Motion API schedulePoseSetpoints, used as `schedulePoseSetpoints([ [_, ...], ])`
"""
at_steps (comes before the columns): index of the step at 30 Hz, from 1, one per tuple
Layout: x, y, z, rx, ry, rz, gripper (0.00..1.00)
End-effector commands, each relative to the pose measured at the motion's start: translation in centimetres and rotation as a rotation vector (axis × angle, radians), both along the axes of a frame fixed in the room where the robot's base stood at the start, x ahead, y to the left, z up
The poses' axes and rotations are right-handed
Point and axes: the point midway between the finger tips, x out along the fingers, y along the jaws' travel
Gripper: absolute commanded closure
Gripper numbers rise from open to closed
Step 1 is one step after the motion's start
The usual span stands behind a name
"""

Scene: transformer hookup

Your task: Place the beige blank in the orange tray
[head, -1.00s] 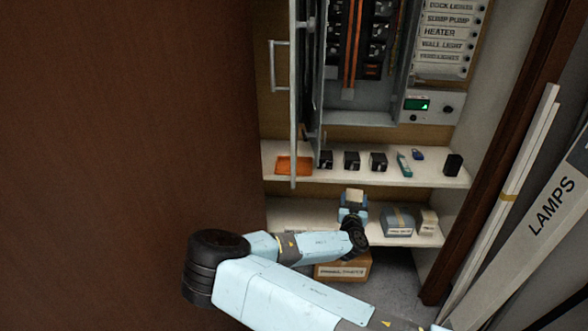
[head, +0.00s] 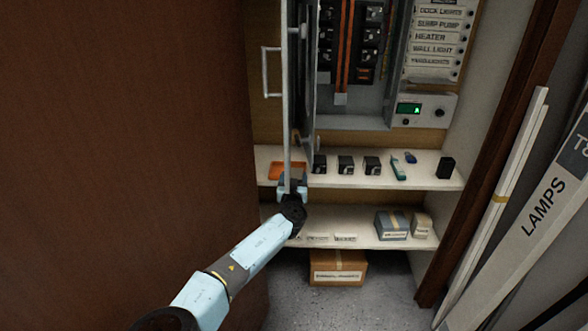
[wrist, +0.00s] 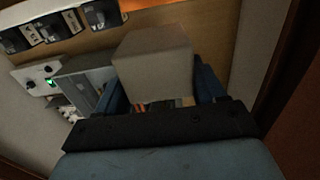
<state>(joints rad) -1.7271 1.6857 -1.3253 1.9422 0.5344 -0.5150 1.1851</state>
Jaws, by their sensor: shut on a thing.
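The beige blank (wrist: 152,68) is a pale block between the two blue fingers of my gripper (wrist: 161,88) in the wrist view. My gripper is shut on it. In the head view my gripper (head: 292,187) is at the front edge of the upper shelf, just in front of the orange tray (head: 280,171). The blank is hard to make out there. The tray lies at the shelf's left end, its front and right partly covered by my gripper and the cabinet door.
The open grey cabinet door (head: 285,95) hangs close above my gripper. Several black breakers (head: 345,165) stand right of the tray on the upper shelf (head: 420,180). The lower shelf (head: 350,225) holds boxes at its right. A brown panel (head: 120,150) fills the left.

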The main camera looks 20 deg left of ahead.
Motion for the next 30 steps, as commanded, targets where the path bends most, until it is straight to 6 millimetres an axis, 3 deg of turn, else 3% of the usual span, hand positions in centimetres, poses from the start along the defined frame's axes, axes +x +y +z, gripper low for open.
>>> schedulePoseSetpoints([
  [15, 10.4, 2.5, -0.1, -0.002, 0.000, 0.002, 0.70],
  [25, 13.1, 3.0, -0.1, -0.001, 0.000, 0.000, 0.70],
  [30, 12.8, 3.0, -2.0, -0.005, -0.001, 0.001, 0.70],
])
